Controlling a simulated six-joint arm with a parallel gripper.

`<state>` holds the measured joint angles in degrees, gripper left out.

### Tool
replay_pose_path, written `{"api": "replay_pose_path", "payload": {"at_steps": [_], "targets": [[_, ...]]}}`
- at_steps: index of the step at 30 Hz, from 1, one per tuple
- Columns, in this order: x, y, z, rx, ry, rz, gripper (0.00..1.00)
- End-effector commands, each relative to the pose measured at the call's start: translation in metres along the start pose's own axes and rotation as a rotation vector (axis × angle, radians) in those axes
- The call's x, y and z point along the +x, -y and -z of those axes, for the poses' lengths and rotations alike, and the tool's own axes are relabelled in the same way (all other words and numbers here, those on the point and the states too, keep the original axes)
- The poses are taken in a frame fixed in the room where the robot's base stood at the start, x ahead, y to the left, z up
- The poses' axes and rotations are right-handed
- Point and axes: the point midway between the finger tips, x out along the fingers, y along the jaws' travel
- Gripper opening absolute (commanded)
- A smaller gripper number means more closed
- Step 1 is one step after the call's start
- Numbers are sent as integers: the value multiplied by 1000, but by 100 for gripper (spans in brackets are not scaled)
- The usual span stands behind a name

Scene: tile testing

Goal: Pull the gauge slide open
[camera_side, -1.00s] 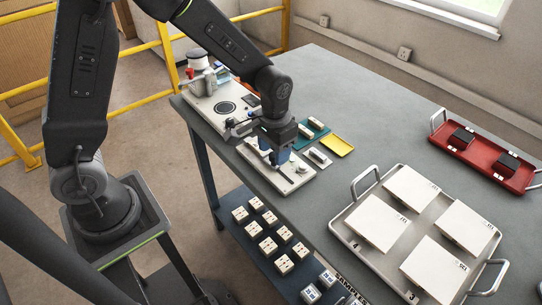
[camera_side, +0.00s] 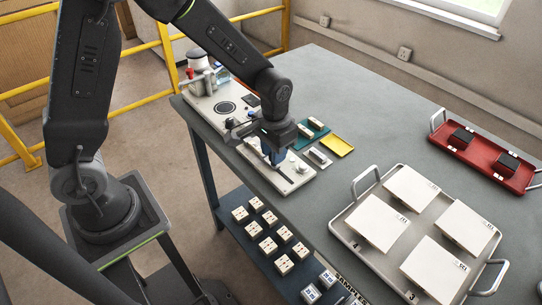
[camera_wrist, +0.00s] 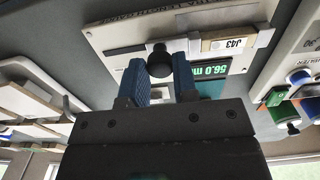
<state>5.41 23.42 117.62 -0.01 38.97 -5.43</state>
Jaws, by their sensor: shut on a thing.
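The gauge is a pale board (camera_wrist: 118,38) with a green-lit display (camera_wrist: 213,70) that reads 56.0 and a cut-off unit, seen in the wrist view. A pale tile (camera_wrist: 228,41) marked J43 sits in the gauge beside a grey jaw. My gripper (camera_wrist: 159,66) has blue fingers shut on the black round knob (camera_wrist: 159,60) of the slide. In the side view my gripper (camera_side: 272,158) is low over the gauge board (camera_side: 292,184) and hides its middle, including the knob.
A tray (camera_side: 349,222) with several large white tiles stands at the right, with a red tray (camera_side: 466,165) behind it. A yellow tray (camera_side: 337,146) and a teal tray (camera_side: 309,133) lie close behind the gauge. Another instrument (camera_side: 205,107) stands left. Small blocks lie on the lower shelf (camera_side: 257,262).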

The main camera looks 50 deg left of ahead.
Motion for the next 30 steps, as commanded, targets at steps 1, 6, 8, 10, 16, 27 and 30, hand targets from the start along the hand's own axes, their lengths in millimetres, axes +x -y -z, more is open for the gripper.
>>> {"api": "replay_pose_path", "payload": {"at_steps": [1,6,8,10,16,27,30], "targets": [[0,0,0,0,-1,0,10],[0,-4,0,1,-1,0,10],[0,-6,0,1,-1,0,10],[0,-9,0,1,-1,0,10],[-1,-11,0,0,-2,0,10],[-1,-17,0,1,-2,-1,10],[-1,-21,0,1,-2,-1,10]]}}
